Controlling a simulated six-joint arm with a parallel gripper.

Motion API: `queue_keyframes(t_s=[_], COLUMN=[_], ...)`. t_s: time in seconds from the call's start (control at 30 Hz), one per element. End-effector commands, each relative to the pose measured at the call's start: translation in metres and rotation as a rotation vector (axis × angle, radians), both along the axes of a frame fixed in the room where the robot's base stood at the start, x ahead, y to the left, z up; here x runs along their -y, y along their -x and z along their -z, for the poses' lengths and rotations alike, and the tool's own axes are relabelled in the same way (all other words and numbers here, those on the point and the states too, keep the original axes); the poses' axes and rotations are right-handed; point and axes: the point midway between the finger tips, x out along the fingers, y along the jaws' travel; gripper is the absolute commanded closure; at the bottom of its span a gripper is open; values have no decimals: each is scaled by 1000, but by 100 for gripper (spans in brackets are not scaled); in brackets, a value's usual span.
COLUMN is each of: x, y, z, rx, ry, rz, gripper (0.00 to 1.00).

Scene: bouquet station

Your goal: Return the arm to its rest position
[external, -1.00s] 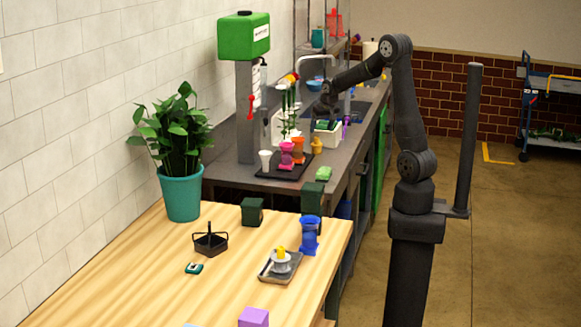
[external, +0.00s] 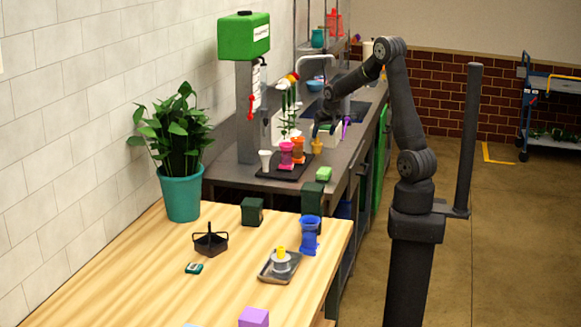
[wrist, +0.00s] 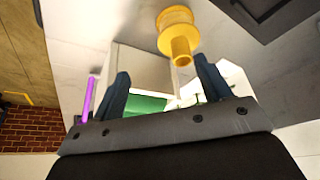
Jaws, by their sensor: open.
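My gripper (external: 324,130) is at the end of my raised, bent arm, pointing down over the far counter near a white box. In the wrist view, my gripper (wrist: 163,82) shows two dark fingers spread apart with nothing held between them. The white box (wrist: 150,65) appears beyond the fingers, with something green (wrist: 150,104) at its lower part. I cannot tell how far the fingertips are from the box.
A yellow cup-like object (external: 316,146) stands close to my gripper. Beside it, orange and pink cups stand on a dark tray (external: 268,172). A purple object (external: 346,126) is just right of the gripper. A green dispenser (external: 244,38) rises to the left. The floor right of my base is clear.

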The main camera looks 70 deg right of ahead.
Motion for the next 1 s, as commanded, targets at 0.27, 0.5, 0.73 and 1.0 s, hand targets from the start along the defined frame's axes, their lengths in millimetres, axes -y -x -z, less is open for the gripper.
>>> queue_keyframes(t_s=[0.27,0.5,0.73,1.0], x=[18,33,31,31], y=[47,83,79,79], z=[-30,-56,-103,-158], rx=[0,3,3,3], ry=[1,3,3,3], rz=[4,3,-1,-1], gripper=[30,30,30,30])
